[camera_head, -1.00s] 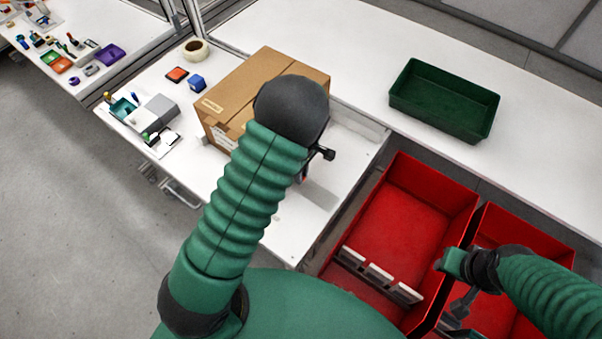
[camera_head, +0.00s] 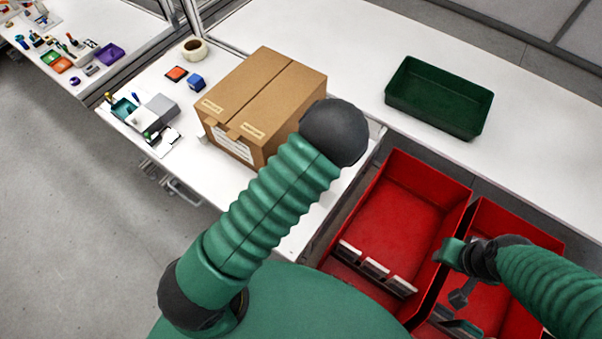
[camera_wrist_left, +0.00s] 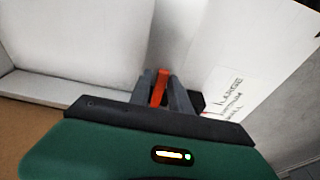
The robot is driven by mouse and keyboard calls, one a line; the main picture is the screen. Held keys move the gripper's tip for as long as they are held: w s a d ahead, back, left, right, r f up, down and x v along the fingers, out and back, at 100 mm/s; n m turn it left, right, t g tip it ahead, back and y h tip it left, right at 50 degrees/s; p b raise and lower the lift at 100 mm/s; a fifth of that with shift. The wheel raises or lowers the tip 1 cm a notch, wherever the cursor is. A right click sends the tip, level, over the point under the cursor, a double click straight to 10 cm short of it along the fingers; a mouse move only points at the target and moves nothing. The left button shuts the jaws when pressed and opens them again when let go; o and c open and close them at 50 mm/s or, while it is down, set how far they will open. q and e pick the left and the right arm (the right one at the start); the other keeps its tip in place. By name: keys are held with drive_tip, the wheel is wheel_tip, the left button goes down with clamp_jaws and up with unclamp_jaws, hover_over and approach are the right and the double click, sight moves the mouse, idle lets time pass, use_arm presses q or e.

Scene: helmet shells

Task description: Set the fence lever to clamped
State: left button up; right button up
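In the left wrist view, a narrow orange-red lever (camera_wrist_left: 159,88) stands between the two grey fingers of my left gripper (camera_wrist_left: 160,78). The fingers lie close along both sides of it and look shut on it. The rest of the fence and its clamp are hidden. In the head view my left arm reaches over the near bench edge beside the cardboard box; its dark rounded joint covers the left gripper and the lever. My right gripper (camera_head: 458,296) hangs over the red bins at the right, its fingers small and dark, so its opening is unclear.
A cardboard box (camera_head: 288,86) stands on the white bench just left of my left arm. A white label (camera_wrist_left: 228,95) with print is close on the right in the wrist view. Red bins (camera_head: 424,200) lie at the right; a green tray (camera_head: 440,98) sits behind them.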

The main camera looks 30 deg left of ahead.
use_arm(q)
drive_tip(key=shift+o, duration=1)
drive_tip(key=shift+f, duration=0.1)
drive_tip(key=p+v, duration=1.5)
drive_tip(key=v, duration=0.1)
drive_tip(key=shift+r+p, duration=0.3)
drive_tip(key=shift+r, duration=0.15)
drive_tip(key=shift+w+f, duration=0.1)
